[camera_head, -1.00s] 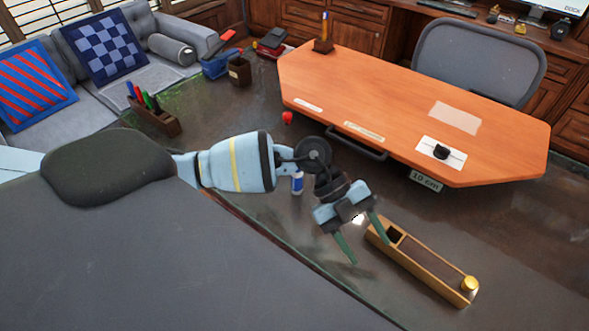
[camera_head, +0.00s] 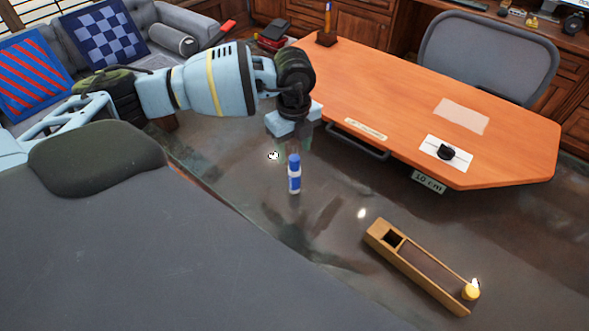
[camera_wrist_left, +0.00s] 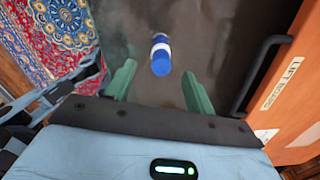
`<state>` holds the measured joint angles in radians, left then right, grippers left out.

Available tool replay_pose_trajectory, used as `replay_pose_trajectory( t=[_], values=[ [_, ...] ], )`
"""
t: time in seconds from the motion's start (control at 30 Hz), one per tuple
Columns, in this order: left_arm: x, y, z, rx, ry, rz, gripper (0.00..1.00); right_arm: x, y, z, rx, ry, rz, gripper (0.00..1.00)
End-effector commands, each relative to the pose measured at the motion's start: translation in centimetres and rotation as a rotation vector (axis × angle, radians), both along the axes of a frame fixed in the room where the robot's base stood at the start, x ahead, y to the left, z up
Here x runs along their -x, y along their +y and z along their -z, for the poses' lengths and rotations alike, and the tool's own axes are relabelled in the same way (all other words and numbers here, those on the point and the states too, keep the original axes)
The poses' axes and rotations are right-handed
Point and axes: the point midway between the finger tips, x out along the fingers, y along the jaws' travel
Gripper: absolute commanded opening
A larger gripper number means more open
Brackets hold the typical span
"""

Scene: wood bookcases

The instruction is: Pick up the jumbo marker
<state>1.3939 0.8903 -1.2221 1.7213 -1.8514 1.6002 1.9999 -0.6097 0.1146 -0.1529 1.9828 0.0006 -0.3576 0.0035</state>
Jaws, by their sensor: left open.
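My right gripper is not in view.
A long wooden box (camera_head: 420,268) with a yellow knob lies at front right. The dark table top (camera_head: 320,225) is clear around the marker.

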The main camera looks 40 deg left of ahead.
Motion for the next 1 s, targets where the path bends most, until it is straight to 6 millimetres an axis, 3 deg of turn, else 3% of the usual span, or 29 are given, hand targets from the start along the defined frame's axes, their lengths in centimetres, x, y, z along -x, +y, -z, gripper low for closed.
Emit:
replay_pose_trajectory(
  t=[0.27,0.6,0.87,1.0],
  values=[
    [0.0,0.0,1.3,0.002,0.002,0.000,0.54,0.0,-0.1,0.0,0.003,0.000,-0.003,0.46],
    [-0.1,0.0,5.5,0.003,0.001,0.002,0.54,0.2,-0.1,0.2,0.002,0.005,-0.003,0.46],
    [-0.1,0.0,5.8,0.002,0.000,0.002,0.54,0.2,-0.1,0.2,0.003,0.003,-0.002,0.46],
    [-0.1,0.0,5.8,0.002,0.000,0.002,0.40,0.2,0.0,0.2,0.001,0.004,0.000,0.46]
  ],
)
